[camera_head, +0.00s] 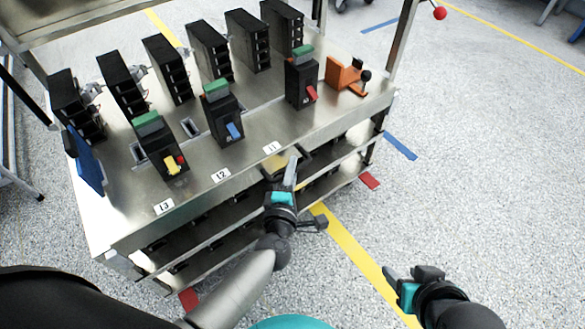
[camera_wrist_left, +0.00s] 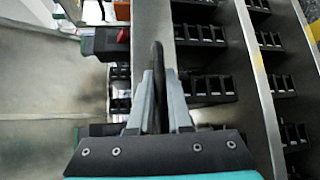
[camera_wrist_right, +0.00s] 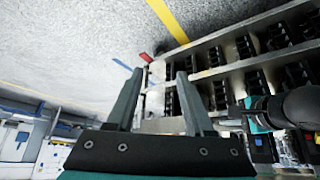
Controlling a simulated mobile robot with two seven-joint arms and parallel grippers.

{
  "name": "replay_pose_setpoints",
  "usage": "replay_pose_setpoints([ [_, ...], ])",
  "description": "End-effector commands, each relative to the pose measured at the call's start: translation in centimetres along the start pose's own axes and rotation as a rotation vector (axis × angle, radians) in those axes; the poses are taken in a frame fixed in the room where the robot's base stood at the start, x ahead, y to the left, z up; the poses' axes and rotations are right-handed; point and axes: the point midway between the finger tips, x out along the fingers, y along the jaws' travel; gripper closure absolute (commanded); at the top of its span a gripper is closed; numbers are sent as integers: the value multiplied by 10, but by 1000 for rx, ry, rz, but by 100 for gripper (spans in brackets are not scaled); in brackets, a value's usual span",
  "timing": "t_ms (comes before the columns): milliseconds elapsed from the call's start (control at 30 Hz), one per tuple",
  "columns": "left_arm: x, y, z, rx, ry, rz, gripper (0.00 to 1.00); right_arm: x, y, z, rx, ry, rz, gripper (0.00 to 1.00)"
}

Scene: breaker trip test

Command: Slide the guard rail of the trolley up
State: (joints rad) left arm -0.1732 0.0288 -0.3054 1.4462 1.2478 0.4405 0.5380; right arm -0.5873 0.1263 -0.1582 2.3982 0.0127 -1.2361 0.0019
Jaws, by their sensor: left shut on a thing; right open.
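The trolley (camera_head: 235,190) is a metal cart with a top deck and lower shelves. My left gripper (camera_head: 291,168) is at its front edge, near the L1 label. In the left wrist view the left gripper (camera_wrist_left: 160,80) is shut on a thin dark bar, which looks like the guard rail (camera_wrist_left: 157,56). The fingers stand on either side of the bar. In the head view the arm and fingers hide most of that bar. My right gripper (camera_head: 408,275) is open and empty over the floor, right of the trolley; its spread fingers show in the right wrist view (camera_wrist_right: 158,88).
Black breakers with red (camera_head: 311,94), blue (camera_head: 234,130) and yellow (camera_head: 171,166) levers stand on the deck. An orange bracket (camera_head: 340,76) is at the right corner, and a blue plate (camera_head: 87,163) at the left. The floor (camera_head: 480,170) on the right is clear.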

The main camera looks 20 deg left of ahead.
Motion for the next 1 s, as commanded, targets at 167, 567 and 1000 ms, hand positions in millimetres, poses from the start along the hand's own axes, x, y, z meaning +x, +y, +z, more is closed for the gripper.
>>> replay_pose_setpoints([
  [167, -3, 21, 3, -2, 1, 0, 100, 7, 10, 22, 9, -141, 25, 48],
  [567, -4, 31, 4, -2, 2, 2, 100, 23, 14, 42, 14, -220, 34, 48],
  [1000, -4, 32, 5, -1, 1, 4, 57, 23, 14, 42, 14, -218, 34, 48],
])
